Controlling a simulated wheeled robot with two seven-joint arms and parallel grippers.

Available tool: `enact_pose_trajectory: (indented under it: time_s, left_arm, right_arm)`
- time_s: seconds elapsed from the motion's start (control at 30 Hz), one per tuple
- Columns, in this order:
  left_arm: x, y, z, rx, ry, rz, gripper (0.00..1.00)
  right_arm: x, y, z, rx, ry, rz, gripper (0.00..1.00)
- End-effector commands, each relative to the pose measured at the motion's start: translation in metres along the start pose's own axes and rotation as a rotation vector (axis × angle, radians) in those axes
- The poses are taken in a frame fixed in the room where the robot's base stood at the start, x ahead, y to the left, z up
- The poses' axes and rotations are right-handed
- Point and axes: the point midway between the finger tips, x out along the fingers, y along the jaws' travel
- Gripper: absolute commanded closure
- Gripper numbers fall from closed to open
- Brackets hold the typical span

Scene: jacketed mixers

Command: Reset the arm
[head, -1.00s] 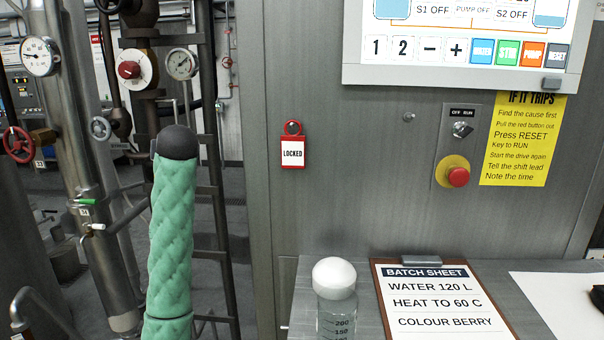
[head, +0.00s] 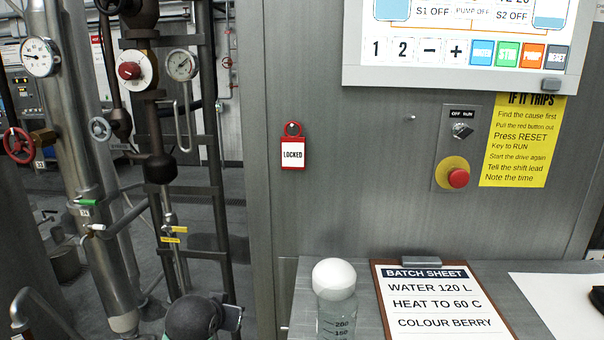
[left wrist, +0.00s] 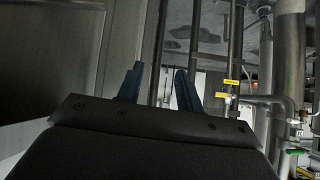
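My left arm shows in the head view only as a dark rounded joint (head: 192,316) at the bottom edge, left of the bench. Its gripper is not seen there. In the left wrist view my left gripper (left wrist: 161,85) has its two blue fingers apart with nothing between them. Pipes and grey floor lie beyond the fingers. My right gripper cannot be made out in any view.
A white-capped bottle (head: 334,285) and a batch sheet clipboard (head: 428,263) are on the bench. The cabinet carries a red LOCKED tag (head: 293,152), a red stop button (head: 458,178) and a control screen (head: 456,77). Pipes and gauges (head: 180,66) fill the left.

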Motion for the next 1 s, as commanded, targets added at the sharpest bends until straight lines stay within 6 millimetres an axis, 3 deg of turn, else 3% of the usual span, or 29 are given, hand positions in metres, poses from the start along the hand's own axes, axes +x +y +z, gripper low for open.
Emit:
enact_pose_trajectory:
  time_s: [0.03,0.67,1.0]
  left_arm:
    - [-0.002,0.007,0.020,0.001,-0.022,0.015,0.64]
    - [-0.029,0.074,0.253,-0.014,-0.356,0.132,0.64]
    - [-0.063,0.099,0.376,-0.039,-0.566,0.170,0.64]
  right_arm:
    - [0.000,0.000,0.000,0.000,0.000,0.001,0.64]
    - [-0.002,0.004,0.002,-0.005,-0.004,0.007,0.64]
    - [-0.003,-0.001,0.000,0.005,0.000,-0.002,0.64]
